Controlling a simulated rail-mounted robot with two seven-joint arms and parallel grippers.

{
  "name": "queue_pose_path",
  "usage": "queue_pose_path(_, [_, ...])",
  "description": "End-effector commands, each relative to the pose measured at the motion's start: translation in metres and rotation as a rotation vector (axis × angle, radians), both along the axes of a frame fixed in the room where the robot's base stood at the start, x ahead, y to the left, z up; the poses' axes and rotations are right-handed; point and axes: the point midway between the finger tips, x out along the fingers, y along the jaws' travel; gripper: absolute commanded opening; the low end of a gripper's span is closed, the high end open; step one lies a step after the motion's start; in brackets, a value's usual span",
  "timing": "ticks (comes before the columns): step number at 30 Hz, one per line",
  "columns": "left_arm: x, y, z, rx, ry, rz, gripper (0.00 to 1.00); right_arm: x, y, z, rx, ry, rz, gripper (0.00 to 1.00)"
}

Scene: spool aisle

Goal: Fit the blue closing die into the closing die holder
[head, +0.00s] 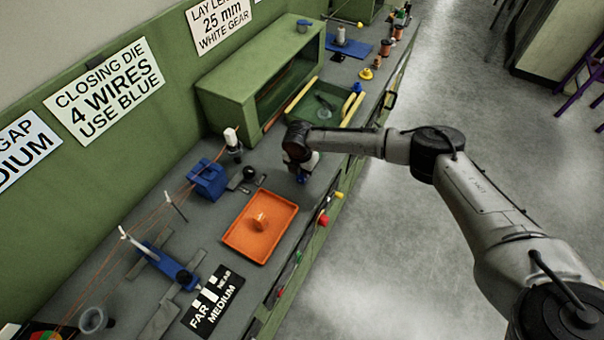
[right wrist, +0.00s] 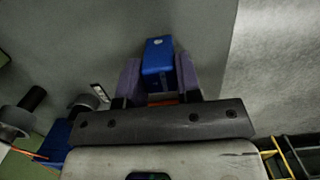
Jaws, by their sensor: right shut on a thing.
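My right gripper (head: 301,173) is above the grey bench, to the right of the orange tray. In the right wrist view the gripper (right wrist: 158,76) is shut on the blue closing die (right wrist: 158,58), a small blue block with a pale round mark on its end. In the head view only a bit of the die (head: 302,179) shows under the gripper. A blue block-like stand (head: 208,180) with copper wires running to it is left of the gripper; it looks like the closing die holder, but I cannot be sure. My left gripper is not in view.
An orange tray (head: 285,213) holds a small orange part (head: 259,221). A black knob on a base (head: 249,174) stands beside the blue stand. A green cabinet (head: 262,70) and a green bin (head: 323,104) are behind. A sign (head: 105,92) says four wires, use blue.

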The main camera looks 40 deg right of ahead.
Motion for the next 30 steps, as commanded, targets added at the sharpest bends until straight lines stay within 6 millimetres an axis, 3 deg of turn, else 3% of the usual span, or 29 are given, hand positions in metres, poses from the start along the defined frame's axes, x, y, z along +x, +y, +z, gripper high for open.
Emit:
queue_pose_path(6, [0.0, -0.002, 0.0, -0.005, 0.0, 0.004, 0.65, 0.0, 0.0, 0.0, 0.0, 0.0, 0.0, 0.04])
queue_pose_path(17, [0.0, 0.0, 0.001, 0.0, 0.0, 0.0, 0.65, 0.0, 0.0, 0.005, 0.001, -0.002, -0.001, 0.04])
queue_pose_path(26, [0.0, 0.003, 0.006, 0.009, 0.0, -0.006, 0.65, 0.001, 0.0, 0.043, 0.001, -0.004, 0.0, 0.04])
queue_pose_path(30, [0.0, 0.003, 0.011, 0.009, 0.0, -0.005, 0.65, -0.022, -0.011, 0.057, -0.001, -0.001, 0.0, 0.04])
